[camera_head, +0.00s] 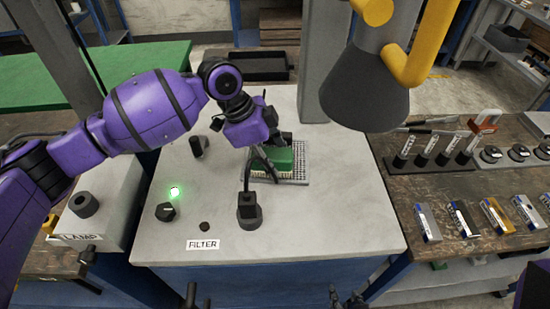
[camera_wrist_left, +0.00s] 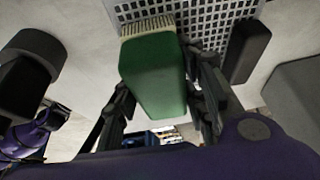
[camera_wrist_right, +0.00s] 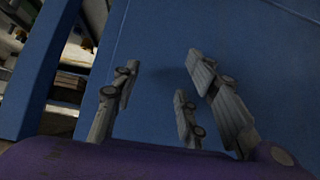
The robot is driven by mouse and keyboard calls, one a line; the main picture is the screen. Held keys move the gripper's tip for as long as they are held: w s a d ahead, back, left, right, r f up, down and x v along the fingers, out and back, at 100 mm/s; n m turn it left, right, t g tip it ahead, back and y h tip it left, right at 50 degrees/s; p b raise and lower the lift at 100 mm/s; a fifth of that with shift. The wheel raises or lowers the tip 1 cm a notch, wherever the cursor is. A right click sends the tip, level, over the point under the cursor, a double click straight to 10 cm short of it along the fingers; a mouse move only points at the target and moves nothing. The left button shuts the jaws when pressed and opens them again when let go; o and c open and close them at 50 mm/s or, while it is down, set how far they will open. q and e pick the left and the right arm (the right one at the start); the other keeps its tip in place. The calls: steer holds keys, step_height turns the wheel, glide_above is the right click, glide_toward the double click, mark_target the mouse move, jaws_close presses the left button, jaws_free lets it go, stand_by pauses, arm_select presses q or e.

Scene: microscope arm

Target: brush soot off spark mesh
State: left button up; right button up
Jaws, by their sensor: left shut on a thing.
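The green brush (camera_head: 272,161) with pale bristles is held by my left gripper (camera_head: 268,150) over the spark mesh (camera_head: 301,166), a light grey grid on the grey bench top. In the left wrist view my left gripper (camera_wrist_left: 158,68) has its fingers on both sides of the green brush block (camera_wrist_left: 152,75). The bristles (camera_wrist_left: 148,26) point at the mesh (camera_wrist_left: 215,18) and look on or very close to it. I cannot make out soot. My right gripper (camera_wrist_right: 160,76) is open and empty, facing a blue panel.
A lamp hood (camera_head: 365,90) hangs right of the mesh. A black upright switch (camera_head: 249,207) stands in front of the mesh, and a knob (camera_head: 166,211) sits near a green light (camera_head: 175,192). A FILTER label (camera_head: 203,244) lies near the front edge. The bench's right front is clear.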

arm_select(q)
steer(key=shift+a, duration=1.05)
arm_select(e)
steer(key=shift+w+r, duration=0.15)
steer(key=shift+r, duration=0.05)
arm_select(q)
steer(key=shift+w+d+r+p, duration=0.15)
steer(key=shift+r+p, duration=0.5)
steer(key=shift+r, duration=0.95)
arm_select(e)
steer(key=shift+w+r, duration=0.3)
steer(key=shift+r, duration=0.25)
arm_select(q)
steer(key=shift+r, duration=1.05)
arm_select(e)
steer(key=shift+s+d, duration=0.1)
steer(key=shift+s, duration=0.05)
steer(key=shift+f, duration=0.1)
